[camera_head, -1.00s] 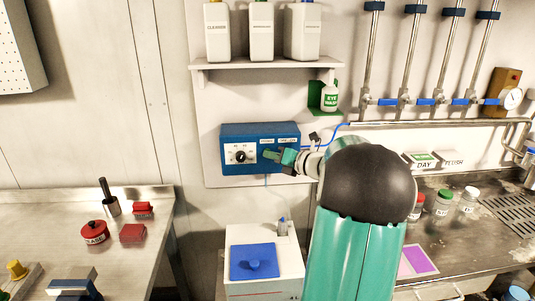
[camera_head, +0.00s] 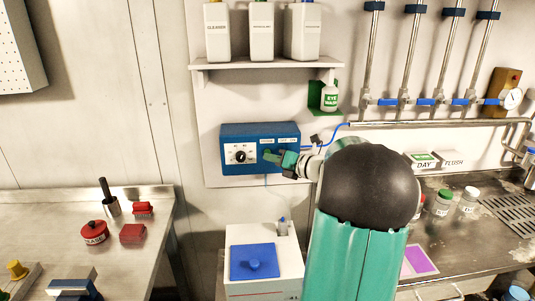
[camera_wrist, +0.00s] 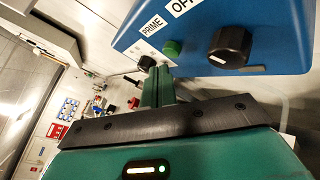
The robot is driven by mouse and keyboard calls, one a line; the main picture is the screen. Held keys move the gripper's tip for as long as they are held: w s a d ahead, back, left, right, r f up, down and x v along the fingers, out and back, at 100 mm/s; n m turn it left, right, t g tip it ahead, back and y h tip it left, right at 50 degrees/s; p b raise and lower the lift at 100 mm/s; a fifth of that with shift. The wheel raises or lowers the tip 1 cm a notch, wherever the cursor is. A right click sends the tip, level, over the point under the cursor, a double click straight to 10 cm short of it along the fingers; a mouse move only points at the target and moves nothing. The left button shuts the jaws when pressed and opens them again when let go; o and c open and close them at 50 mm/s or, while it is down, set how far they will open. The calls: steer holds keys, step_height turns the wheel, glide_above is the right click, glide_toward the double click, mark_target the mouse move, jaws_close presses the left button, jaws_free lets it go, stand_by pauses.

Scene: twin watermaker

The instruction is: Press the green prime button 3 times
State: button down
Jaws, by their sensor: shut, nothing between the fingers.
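The blue control box (camera_head: 235,134) is mounted on the wall, with a black dial on its front. In the wrist view the box (camera_wrist: 285,25) is close, and the green prime button (camera_wrist: 172,48) sits near the PRIME label (camera_wrist: 153,28). My gripper (camera_wrist: 158,72) is shut and empty, its green fingertips just short of or at the button; I cannot tell whether they touch. In the head view my gripper (camera_head: 274,156) is at the right part of the box front, and largely hides the button area.
A large black knob (camera_wrist: 230,47) is beside the button, and a small black knob (camera_wrist: 147,62) is on its other side. A shelf (camera_head: 265,64) with white bottles hangs above the box. A white unit with a blue lid (camera_head: 254,262) stands below.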

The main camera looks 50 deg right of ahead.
steer(key=s+a, duration=0.3)
steer(key=shift+s+a, duration=0.1)
steer(key=shift+s, duration=0.3)
stand_by(2.5)
steer(key=s+n+g, duration=0.1)
steer(key=n, duration=0.6)
steer(key=s+a+n+g+h, duration=0.1)
steer(key=n, duration=0.6)
steer(key=s+a+n+g, duration=0.1)
steer(key=n, duration=0.5)
steer(key=shift+a+r+n, duration=0.15)
steer(key=shift+a+n, duration=0.1)
steer(key=shift+n, duration=0.15)
steer(key=shift+w, duration=0.1)
steer(key=w+d, duration=0.5)
steer(key=w, duration=0.1)
steer(key=shift+w+d, duration=0.35)
